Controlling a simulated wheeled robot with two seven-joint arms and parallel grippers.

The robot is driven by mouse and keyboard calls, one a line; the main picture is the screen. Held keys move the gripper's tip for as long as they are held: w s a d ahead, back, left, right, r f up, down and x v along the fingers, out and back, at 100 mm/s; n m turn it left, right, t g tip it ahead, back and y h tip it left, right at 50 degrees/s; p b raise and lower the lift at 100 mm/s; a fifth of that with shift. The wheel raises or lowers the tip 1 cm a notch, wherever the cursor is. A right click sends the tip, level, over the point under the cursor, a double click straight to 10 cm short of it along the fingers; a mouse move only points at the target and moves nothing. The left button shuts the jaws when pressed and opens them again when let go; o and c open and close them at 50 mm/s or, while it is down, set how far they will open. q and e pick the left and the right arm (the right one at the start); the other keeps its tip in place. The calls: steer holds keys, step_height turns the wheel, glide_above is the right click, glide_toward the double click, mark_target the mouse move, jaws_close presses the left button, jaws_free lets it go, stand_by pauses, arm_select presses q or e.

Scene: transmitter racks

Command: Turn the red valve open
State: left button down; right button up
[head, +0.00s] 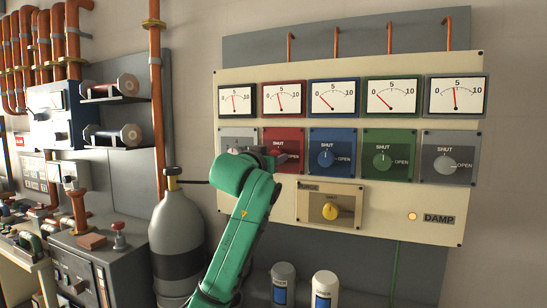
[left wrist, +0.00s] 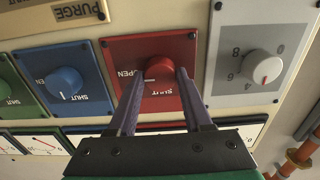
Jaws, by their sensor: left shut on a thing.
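The red valve is a round knob (left wrist: 160,68) on a red plate (left wrist: 118,50) marked SHUT and OPEN. The wrist view shows it upside down. My left gripper (left wrist: 161,76) is shut on the knob, with a finger on each side. The knob's white mark appears to point left in the wrist view, towards OPEN. In the head view my left gripper (head: 276,160) covers the knob, and only parts of the red plate (head: 290,137) show. The red-framed gauge (head: 283,98) above has its needle left of the middle. My right gripper is not in view.
A blue knob (head: 326,158), a green knob (head: 382,160) and a grey knob (head: 445,164) sit to the right. A yellow knob (head: 330,211) is below. A grey cylinder (head: 177,235) stands left of my arm. Two canisters (head: 325,287) stand low in front.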

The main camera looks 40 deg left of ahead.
arm_select(q)
steer(key=shift+f, duration=0.2)
stand_by(0.3)
steer(key=shift+c, duration=1.6)
jaws_free()
steer(key=shift+r, duration=0.1)
steer(key=b+v, duration=0.4)
steer(key=v, duration=1)
steer(key=shift+s, duration=0.3)
steer(key=shift+d, duration=0.15)
